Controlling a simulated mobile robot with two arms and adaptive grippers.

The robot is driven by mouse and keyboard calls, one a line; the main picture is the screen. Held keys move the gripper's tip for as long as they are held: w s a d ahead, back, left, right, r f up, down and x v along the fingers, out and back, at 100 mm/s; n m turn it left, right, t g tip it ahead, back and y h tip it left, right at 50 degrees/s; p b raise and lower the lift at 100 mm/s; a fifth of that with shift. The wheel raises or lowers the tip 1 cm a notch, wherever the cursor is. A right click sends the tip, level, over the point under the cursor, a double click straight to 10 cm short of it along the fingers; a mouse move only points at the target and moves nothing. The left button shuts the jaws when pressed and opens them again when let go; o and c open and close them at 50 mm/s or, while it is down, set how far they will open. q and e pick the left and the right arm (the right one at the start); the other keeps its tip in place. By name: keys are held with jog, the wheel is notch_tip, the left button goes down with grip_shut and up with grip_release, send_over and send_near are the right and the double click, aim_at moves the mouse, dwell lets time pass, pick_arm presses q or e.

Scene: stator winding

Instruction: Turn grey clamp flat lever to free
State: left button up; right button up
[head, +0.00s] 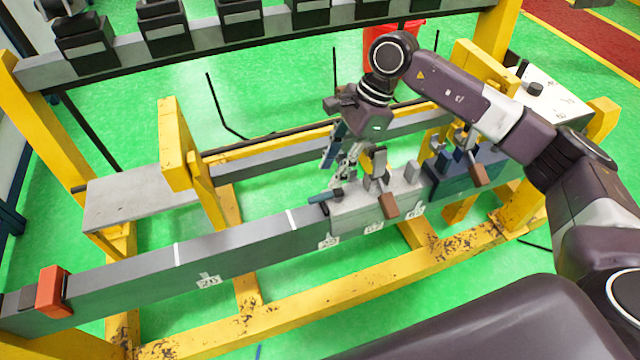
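The grey clamp (405,190) sits on the long grey beam right of the middle. A flat lever with a dark teal handle (322,197) sticks out to the left at its left end. A brown-tipped lever (388,205) hangs at its front. My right gripper (342,178) comes down from above, fingers pointing down, just above and behind the flat lever. Whether it touches the lever, and how wide the fingers are apart, is too small to tell. My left gripper is not in view.
A dark blue clamp (450,182) with its own brown-tipped lever (478,174) stands right of the grey one. An orange block (53,291) sits at the beam's left end. Yellow frame posts (174,145) rise behind the beam. The beam between orange block and grey clamp is clear.

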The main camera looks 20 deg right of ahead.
aim_at(317, 197)
jog(key=p+x, duration=0.2)
jog(key=x, duration=0.4)
jog(key=shift+a, duration=0.2)
jog(key=shift+s+a+f, duration=0.1)
jog(key=shift+a+f, duration=0.1)
jog(key=shift+f, duration=0.25)
jog(key=shift+c, duration=0.4)
grip_shut()
